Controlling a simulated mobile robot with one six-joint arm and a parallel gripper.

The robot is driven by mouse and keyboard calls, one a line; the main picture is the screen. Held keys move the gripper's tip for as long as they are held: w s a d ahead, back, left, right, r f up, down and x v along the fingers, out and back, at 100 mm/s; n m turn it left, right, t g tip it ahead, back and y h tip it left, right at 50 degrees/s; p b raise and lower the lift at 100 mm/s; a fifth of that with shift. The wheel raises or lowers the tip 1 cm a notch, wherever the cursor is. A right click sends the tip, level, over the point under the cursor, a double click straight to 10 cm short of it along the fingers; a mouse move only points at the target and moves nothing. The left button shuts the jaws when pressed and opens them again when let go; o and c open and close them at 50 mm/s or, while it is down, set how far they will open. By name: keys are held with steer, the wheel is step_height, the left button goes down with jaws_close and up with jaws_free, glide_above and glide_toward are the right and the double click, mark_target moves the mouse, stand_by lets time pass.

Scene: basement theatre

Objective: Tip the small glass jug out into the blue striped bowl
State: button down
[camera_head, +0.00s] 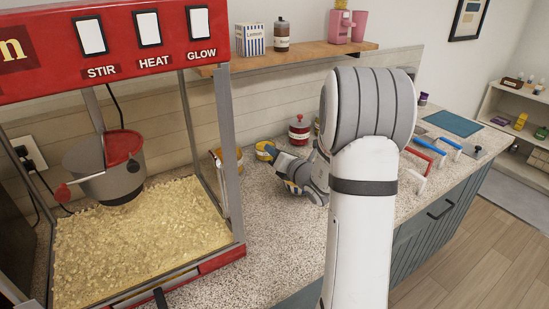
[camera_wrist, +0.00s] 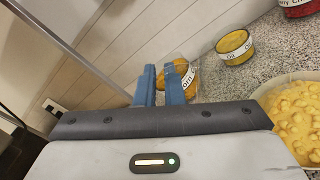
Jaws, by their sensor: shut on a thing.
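My gripper (camera_wrist: 164,72) is shut, its blue fingers a narrow gap apart; it also shows in the head view (camera_head: 283,172), low over the counter left of my arm. The small glass jug is barely visible at the fingers, since it is clear and mostly hidden; its tilt and contents cannot be told. A bowl of popcorn (camera_wrist: 297,112) stands at the right edge of the wrist view, apart from the fingers. Only its pale rim and contents show, so I cannot see stripes.
The popcorn machine (camera_head: 215,262) fills the left. Yellow tins (camera_head: 264,151) and a red canister (camera_head: 299,133) stand near the wall; a yellow oil tin (camera_wrist: 235,48) is beyond my fingers. Speckled counter (camera_head: 265,235) is clear in front. A wooden shelf (camera_head: 300,52) hangs above.

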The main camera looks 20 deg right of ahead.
step_height(320, 180, down, 5)
steer(key=n+b, duration=0.6)
steer(key=b, duration=0.7)
steer(key=shift+a+r+n, duration=0.1)
steer(key=shift+n, duration=0.3)
